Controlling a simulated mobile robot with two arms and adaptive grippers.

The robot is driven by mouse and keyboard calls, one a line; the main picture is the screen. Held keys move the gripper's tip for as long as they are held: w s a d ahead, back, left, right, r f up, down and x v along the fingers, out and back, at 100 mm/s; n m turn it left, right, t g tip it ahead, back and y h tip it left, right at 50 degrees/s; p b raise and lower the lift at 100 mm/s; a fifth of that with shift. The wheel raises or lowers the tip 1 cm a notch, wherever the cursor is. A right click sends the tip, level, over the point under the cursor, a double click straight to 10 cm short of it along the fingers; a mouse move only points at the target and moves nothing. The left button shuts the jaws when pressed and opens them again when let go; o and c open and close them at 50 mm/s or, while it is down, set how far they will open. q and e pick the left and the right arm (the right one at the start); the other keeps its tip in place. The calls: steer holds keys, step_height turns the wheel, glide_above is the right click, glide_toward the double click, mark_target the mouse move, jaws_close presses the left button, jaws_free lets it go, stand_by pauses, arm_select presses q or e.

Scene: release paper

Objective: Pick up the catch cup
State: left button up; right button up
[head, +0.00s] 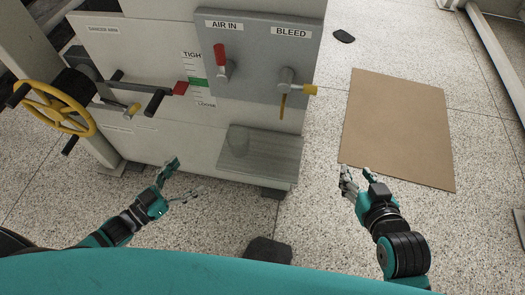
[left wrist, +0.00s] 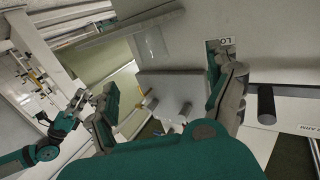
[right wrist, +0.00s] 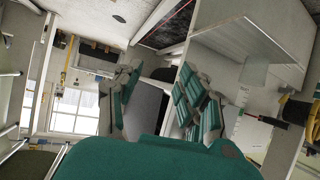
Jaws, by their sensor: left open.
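The catch cup (head: 238,139) looks like a small translucent grey cup. It stands on the left part of the grey shelf (head: 270,160) at the foot of the machine in the head view. My left gripper (head: 186,178) is open and empty, left of and nearer than the cup, apart from it. In the left wrist view its fingers (left wrist: 168,85) are spread wide; a pale translucent shape (left wrist: 152,43) there may be the cup. My right gripper (head: 358,173) is open and empty over the floor, well right of the shelf. The cup is not clearly seen in the right wrist view.
The machine front carries a grey panel (head: 262,50) with a red-handled valve (head: 221,60) and a yellow-handled bleed valve (head: 287,88). A yellow handwheel (head: 55,108) and black levers stick out at left. A brown board (head: 398,128) lies on the floor at right.

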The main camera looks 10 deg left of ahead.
mark_target(230, 148)
arm_select(q)
steer(key=shift+h, duration=0.4)
steer(key=b+x, duration=0.1)
steer(key=x, duration=0.5)
steer(key=b+x, duration=0.2)
steer(key=x, duration=0.4)
steer(key=shift+s+d+r, duration=0.1)
steer(key=shift+d+r, duration=0.15)
steer(key=shift+d, duration=0.1)
steer(key=shift+w+d, duration=0.35)
steer(key=shift+d, duration=0.05)
steer(key=x, duration=0.1)
steer(key=b+x, duration=0.2)
steer(key=x, duration=0.1)
steer(key=shift+s+d+f, duration=0.1)
steer(key=shift+d+f, duration=0.2)
steer(key=shift+d, duration=0.15)
steer(key=c, duration=1.2)
arm_select(e)
step_height(230, 148, up, 21)
steer(key=s+a+t+y, duration=0.2)
steer(key=t+y, duration=0.2)
steer(key=t, duration=1)
steer(key=shift+r+n, duration=0.2)
steer(key=shift+n, duration=0.1)
arm_select(q)
steer(key=shift+r, duration=0.1)
